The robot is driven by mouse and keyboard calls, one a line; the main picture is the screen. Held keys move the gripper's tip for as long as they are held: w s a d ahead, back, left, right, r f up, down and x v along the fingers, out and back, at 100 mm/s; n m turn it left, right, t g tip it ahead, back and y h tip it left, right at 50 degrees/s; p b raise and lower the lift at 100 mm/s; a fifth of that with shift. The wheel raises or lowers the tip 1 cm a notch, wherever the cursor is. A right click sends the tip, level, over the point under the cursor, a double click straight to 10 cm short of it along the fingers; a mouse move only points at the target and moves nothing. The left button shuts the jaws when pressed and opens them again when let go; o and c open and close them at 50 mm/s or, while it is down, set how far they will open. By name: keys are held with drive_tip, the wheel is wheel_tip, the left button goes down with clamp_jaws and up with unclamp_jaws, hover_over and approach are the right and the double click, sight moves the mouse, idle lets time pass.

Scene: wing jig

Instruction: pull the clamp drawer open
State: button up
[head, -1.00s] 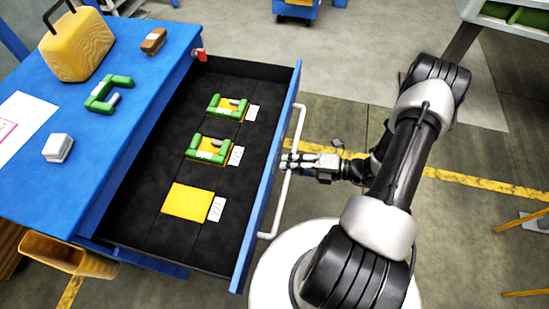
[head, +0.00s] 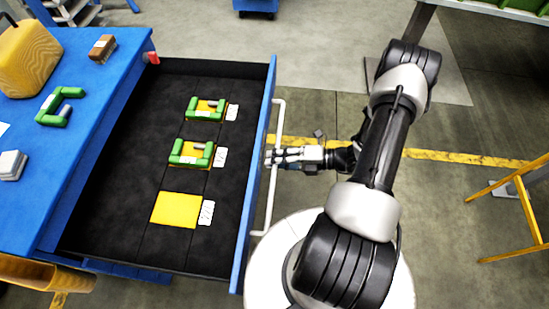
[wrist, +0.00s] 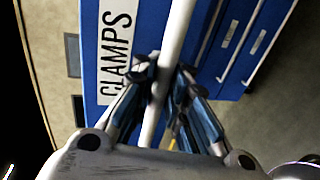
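The clamp drawer (head: 110,190) is pulled well out of the blue bench, and its black-lined inside shows in the head view. Two green clamps (head: 206,108) (head: 190,153) lie in it on yellow patches, and a third yellow patch (head: 176,210) is bare. The white bar handle (head: 274,200) runs along the blue drawer front. My gripper (head: 270,158) is at the middle of the handle. In the wrist view its fingers (wrist: 166,88) are closed around the white handle bar (wrist: 176,40), beside the CLAMPS label (wrist: 117,45).
On the blue bench top (head: 80,75) are another green clamp (head: 59,106), a yellow case (head: 28,58), a brown brush (head: 103,47) and a pale block (head: 11,165). A yellow frame (head: 515,215) stands at the right. Open floor lies beyond my arm.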

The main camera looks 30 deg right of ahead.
drive_tip(key=o, duration=0.5)
drive_tip(key=shift+d, duration=0.1)
drive_tip(key=v, duration=1.2)
drive_tip(key=shift+r, duration=0.15)
